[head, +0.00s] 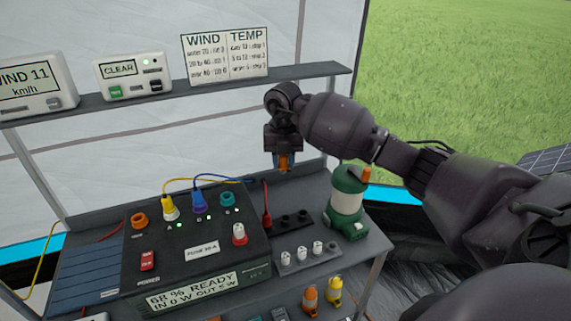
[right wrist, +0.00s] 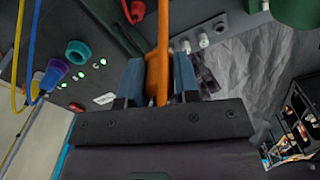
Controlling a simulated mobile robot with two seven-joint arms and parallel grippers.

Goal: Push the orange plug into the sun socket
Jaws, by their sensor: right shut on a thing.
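My right gripper (head: 284,158) is shut on the orange plug (head: 285,162) and holds it in the air above the back right of the table. In the right wrist view the orange plug (right wrist: 152,72) sits between the two blue fingers (right wrist: 158,80), with its orange cable running up the picture. The orange-ringed socket (head: 139,221) is at the left of the dark power box (head: 198,258), well apart from the plug; its label is too small to read. My left gripper is not in view.
A yellow plug (head: 169,208) and a blue plug (head: 199,203) stand in the box, beside a teal socket (head: 227,200). A green lantern (head: 346,203) stands at the right. A shelf (head: 180,92) with displays runs behind. A blue panel (head: 88,274) lies at the left.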

